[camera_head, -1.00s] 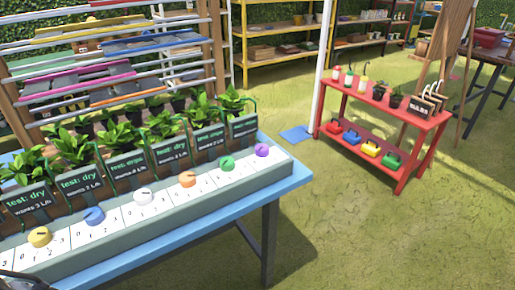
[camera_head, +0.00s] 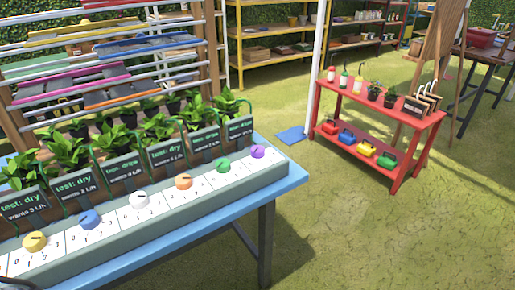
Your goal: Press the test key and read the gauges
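A long planter console (camera_head: 150,226) stands on a blue table (camera_head: 290,180) at the left. Its white sloped front carries a row of round knobs: yellow (camera_head: 35,241), blue (camera_head: 90,219), white (camera_head: 139,200), orange (camera_head: 183,181), green (camera_head: 222,164) and purple (camera_head: 257,152). Behind them, small dark sign plates (camera_head: 22,204) stand before green plants. The nearest signs read "test: dry" with a "wants ... L/h" line; the farther ones are too small to read surely. I cannot make out a test key or dial gauges. My gripper is not in view.
A red two-shelf stand (camera_head: 385,120) with bottles, pots and coloured items stands at the right. A white post (camera_head: 318,70) and a blue floor mat (camera_head: 290,136) are left of it. Yellow shelves (camera_head: 238,60) stand behind. The grass (camera_head: 370,230) in front is clear.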

